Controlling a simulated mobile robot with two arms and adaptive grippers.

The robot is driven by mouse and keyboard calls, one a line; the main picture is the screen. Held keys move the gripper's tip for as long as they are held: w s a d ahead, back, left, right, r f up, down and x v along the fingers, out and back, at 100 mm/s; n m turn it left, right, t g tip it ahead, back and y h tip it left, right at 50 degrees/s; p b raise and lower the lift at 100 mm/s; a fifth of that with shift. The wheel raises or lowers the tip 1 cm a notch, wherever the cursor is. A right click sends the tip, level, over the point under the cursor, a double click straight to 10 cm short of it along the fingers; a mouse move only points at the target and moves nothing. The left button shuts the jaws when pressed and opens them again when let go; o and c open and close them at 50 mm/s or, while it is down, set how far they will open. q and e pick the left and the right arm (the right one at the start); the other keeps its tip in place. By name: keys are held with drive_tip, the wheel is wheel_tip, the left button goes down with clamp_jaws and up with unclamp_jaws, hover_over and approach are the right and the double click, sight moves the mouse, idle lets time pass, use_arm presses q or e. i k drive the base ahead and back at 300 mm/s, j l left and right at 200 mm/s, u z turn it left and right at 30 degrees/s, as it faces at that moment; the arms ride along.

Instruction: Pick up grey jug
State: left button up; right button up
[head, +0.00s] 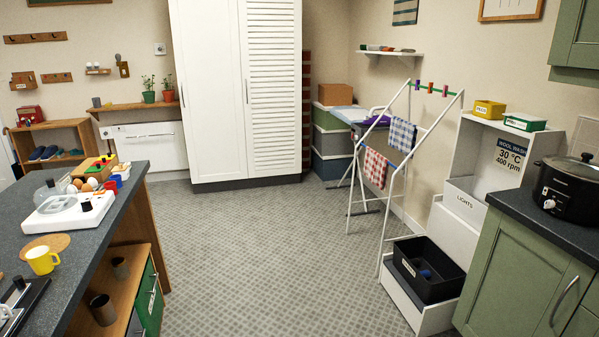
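I cannot make out a clear grey jug. Neither shows a clear handle or spout. A small grey vessel (96,102) stands on the wooden wall shelf at the far left, too small to identify. A dark and metallic item (18,300) is cut off at the lower left edge of the picture. Neither of my grippers is in view.
A black slow cooker (568,190) stands on the right counter. A drying rack (352,190) and black crate (428,285) flank the clear tiled floor (270,250).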

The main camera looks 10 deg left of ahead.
sight(96, 101)
drive_tip(key=i+j+u, duration=0.15)
drive_tip(key=i+u, duration=0.3)
drive_tip(key=i, duration=0.5)
drive_tip(key=i+l+u, duration=0.15)
drive_tip(key=i+u, duration=0.25)
drive_tip(key=i, duration=1.55)
drive_tip(key=i+u, duration=0.1)
drive_tip(key=i, duration=0.9)
drive_tip(key=i+l+u, duration=0.1)
drive_tip(key=i, duration=0.85)
drive_tip(key=i+l, duration=0.15)
drive_tip(key=i, duration=0.85)
drive_tip(key=i+j+u, duration=0.1)
drive_tip(key=i+u, duration=0.25)
drive_tip(key=i, duration=0.3)
drive_tip(key=i+u, duration=0.4)
drive_tip(key=i, duration=0.3)
drive_tip(key=i+l+u, duration=0.35)
drive_tip(key=i, duration=0.25)
drive_tip(key=i+j+u, duration=0.2)
drive_tip(key=i, duration=0.4)
drive_tip(key=i+j+u, duration=0.25)
drive_tip(key=i, duration=0.3)
drive_tip(key=l, duration=0.1)
